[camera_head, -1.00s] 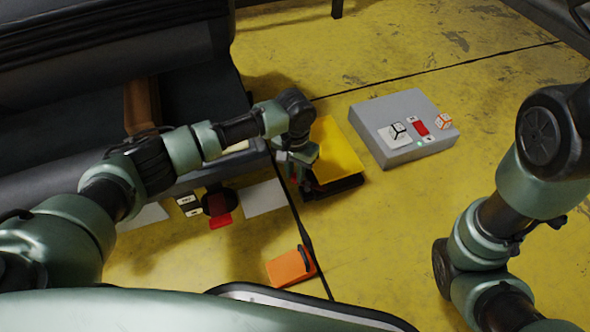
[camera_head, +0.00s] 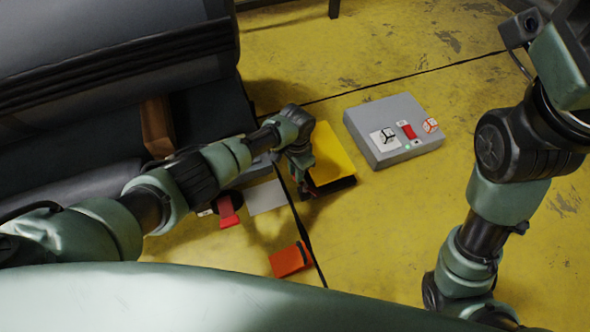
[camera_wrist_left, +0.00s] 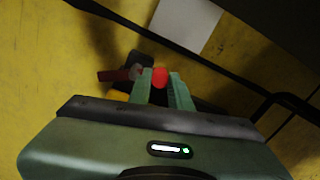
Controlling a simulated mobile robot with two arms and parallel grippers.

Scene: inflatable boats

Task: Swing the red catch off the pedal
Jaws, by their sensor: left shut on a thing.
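The pedal (camera_head: 338,156) has a yellow top plate on a black base and stands on the floor, centre of the head view. My left gripper (camera_head: 303,188) is at the pedal's near left edge, pointing down. In the left wrist view, the fingers (camera_wrist_left: 161,88) are shut on the red catch (camera_wrist_left: 160,77), whose red end shows between them.
A grey box (camera_head: 368,112) with switches stands right of the pedal. An orange box (camera_head: 290,259) lies nearer. A red tab (camera_head: 228,211) and a pale sheet (camera_head: 266,197) are left of the gripper. The dark boat (camera_head: 110,60) fills the upper left. Yellow floor beyond the pedal is clear.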

